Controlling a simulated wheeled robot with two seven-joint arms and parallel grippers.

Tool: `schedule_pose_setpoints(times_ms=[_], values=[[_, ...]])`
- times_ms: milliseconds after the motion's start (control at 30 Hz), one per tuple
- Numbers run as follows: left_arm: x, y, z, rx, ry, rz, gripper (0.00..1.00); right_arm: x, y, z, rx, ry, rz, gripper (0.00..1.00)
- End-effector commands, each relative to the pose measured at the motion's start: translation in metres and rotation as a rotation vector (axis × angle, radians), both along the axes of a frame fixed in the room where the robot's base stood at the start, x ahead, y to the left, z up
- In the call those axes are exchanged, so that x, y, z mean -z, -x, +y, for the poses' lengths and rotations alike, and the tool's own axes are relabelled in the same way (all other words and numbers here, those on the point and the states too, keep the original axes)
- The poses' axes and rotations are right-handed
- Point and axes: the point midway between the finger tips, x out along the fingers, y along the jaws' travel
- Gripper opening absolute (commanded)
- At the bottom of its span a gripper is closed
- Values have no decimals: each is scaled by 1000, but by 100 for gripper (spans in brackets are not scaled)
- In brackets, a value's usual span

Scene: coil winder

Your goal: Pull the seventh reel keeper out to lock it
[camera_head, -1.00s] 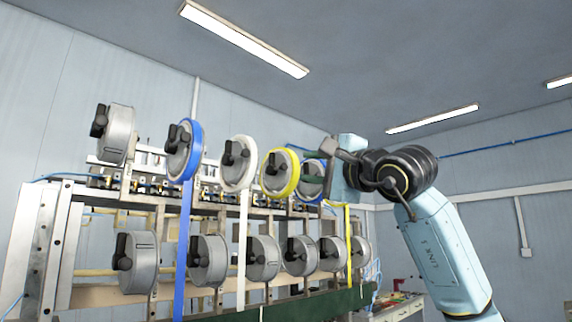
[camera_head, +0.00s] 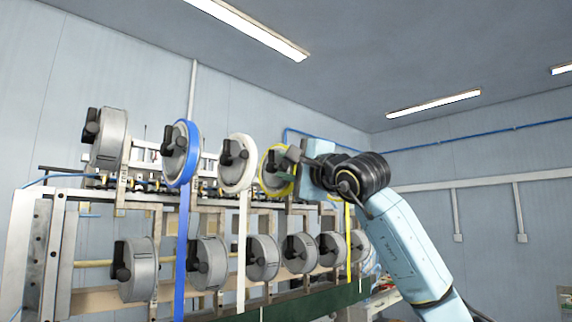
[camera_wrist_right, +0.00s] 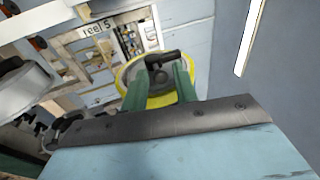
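A yellow-rimmed reel (camera_head: 270,181) with a black keeper hangs in the upper row, partly covered by my right gripper (camera_head: 290,178). In the right wrist view, the yellow reel (camera_wrist_right: 128,73) is straight ahead, its black keeper (camera_wrist_right: 161,59) lying across its face. My right gripper (camera_wrist_right: 160,82) has its two green fingers apart on either side of the keeper's middle, with nothing clearly clamped. Whether the fingers touch the keeper I cannot tell. No number marks this reel as the seventh. My left gripper is out of view.
A white reel (camera_head: 237,178), a blue reel (camera_head: 190,137) and a grey reel (camera_head: 114,140) hang to the left. Grey reels (camera_head: 263,257) line the lower row. A "reel 5" label (camera_wrist_right: 97,29) shows on the frame in the wrist view. Open room lies to the right.

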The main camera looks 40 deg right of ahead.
Motion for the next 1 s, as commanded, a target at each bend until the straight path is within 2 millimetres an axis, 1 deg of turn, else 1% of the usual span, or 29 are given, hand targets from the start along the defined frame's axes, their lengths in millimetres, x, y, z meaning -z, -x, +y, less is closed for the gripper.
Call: schedule_pose_setpoints(times_ms=[33, 133, 167, 633, 1000], values=[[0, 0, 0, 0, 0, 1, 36, 0, 0, 0, 0, 0, 0, 22], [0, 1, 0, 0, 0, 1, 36, 0, 0, 0, 0, 0, 0, 9], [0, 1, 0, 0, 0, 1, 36, 0, 0, 0, 0, 0, 0, 7], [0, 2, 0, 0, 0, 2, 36, 0, 1, 0, -1, 0, 0, 7], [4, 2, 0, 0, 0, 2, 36, 0, 12, -1, -1, -1, -1, 7]])
